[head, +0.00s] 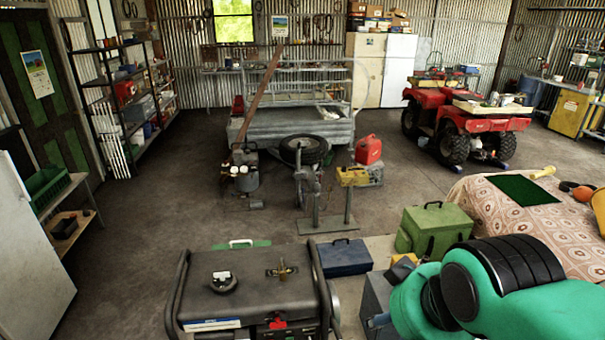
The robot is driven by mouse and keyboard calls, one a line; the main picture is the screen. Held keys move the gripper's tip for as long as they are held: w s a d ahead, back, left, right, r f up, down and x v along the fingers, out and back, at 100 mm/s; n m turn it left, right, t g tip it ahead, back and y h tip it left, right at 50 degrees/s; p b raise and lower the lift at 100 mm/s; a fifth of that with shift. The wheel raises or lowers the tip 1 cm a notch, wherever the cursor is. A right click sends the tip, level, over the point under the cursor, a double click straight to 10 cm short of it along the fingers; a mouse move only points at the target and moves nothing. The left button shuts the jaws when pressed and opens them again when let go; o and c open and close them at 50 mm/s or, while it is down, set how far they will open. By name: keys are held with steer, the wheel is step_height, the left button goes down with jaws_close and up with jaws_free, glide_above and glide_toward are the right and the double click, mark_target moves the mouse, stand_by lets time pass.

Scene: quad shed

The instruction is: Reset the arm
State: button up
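Part of my arm, green with black ribbed bands, fills the lower right corner of the head view. It appears bent, in front of the patterned cloth (492,226) and the grey box (376,300). My gripper is not visible in this view, so its opening and anything it may hold cannot be seen.
A generator (250,290) stands close at the bottom. A green toolbox (435,230) and blue toolbox (344,257) are beside my arm. A trailer (295,122) and red quad bike (460,117) stand farther back. Open floor (165,205) lies left of centre.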

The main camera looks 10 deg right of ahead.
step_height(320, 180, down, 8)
steer(key=b, duration=0.7)
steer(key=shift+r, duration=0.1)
stand_by(0.8)
